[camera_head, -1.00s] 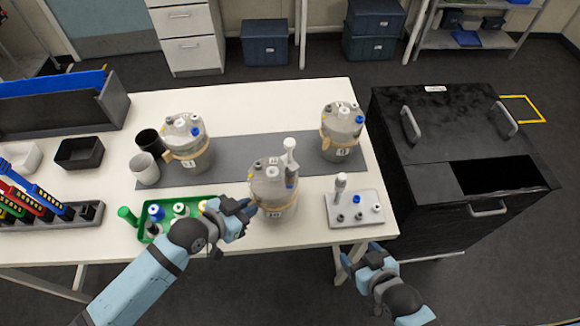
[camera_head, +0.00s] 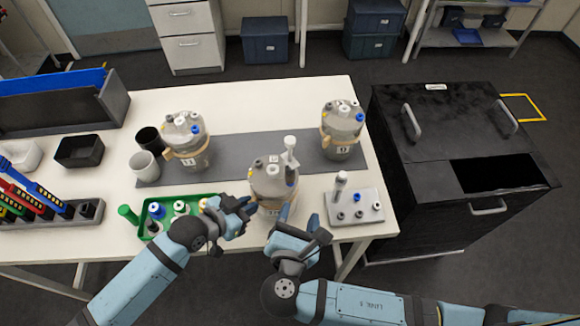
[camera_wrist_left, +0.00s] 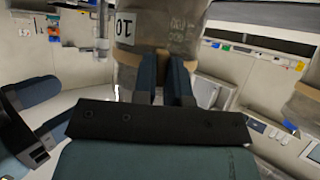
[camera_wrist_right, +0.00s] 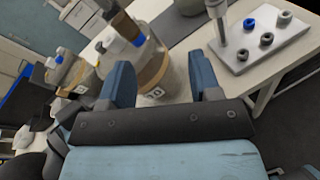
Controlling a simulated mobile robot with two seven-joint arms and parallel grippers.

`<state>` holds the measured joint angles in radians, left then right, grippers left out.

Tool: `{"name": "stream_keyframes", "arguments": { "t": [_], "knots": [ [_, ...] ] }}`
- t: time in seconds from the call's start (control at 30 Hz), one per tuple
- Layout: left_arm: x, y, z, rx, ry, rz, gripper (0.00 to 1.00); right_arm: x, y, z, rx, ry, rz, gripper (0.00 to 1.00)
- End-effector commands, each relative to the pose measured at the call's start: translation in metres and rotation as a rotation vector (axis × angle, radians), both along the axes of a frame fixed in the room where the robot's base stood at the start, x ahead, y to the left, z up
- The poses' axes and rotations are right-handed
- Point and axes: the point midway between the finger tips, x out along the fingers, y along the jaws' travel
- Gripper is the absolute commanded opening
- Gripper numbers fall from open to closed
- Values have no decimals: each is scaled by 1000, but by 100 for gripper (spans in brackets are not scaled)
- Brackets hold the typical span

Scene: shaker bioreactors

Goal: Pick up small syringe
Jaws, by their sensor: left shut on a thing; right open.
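A grey syringe-like piece (camera_head: 340,184) stands upright in the small grey rack (camera_head: 368,208) at the table's right front; it also shows in the right wrist view (camera_wrist_right: 219,18). Another upright white-topped piece (camera_head: 290,150) stands on the lid of the front bioreactor (camera_head: 266,183), labelled 10. I cannot tell for certain which is the small syringe. My left gripper (camera_head: 247,209) is shut on the front bioreactor at its tan band. My right gripper (camera_head: 298,218) is open and empty, low between that bioreactor and the rack; its fingers also show in the right wrist view (camera_wrist_right: 163,80).
Two more bioreactors (camera_head: 188,145) (camera_head: 342,128) stand on the grey mat (camera_head: 258,139). A green tray (camera_head: 150,226) with bottles lies left of my left gripper. A black cabinet (camera_head: 395,180) stands right of the table. The table's back is clear.

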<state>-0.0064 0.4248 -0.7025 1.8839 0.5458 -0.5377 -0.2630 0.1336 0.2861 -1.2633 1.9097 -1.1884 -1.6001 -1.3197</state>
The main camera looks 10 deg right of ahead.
Motion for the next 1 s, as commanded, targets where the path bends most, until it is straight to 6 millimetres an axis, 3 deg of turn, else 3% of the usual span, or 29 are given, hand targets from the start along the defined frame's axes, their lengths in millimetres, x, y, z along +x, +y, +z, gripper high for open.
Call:
{"name": "stream_keyframes", "arguments": {
  "t": [0.2,0.37,0.7,1.0],
  "knots": [
    [0,0,0,0,1,0,0,-13,32,40,-287,-53,50,57],
    [0,0,0,0,1,0,0,-14,39,51,-373,-67,56,57],
    [0,0,0,-1,1,0,0,37,25,52,-388,-69,56,57],
    [0,0,0,-1,1,0,0,63,18,56,-384,-70,56,57]
  ]
}}
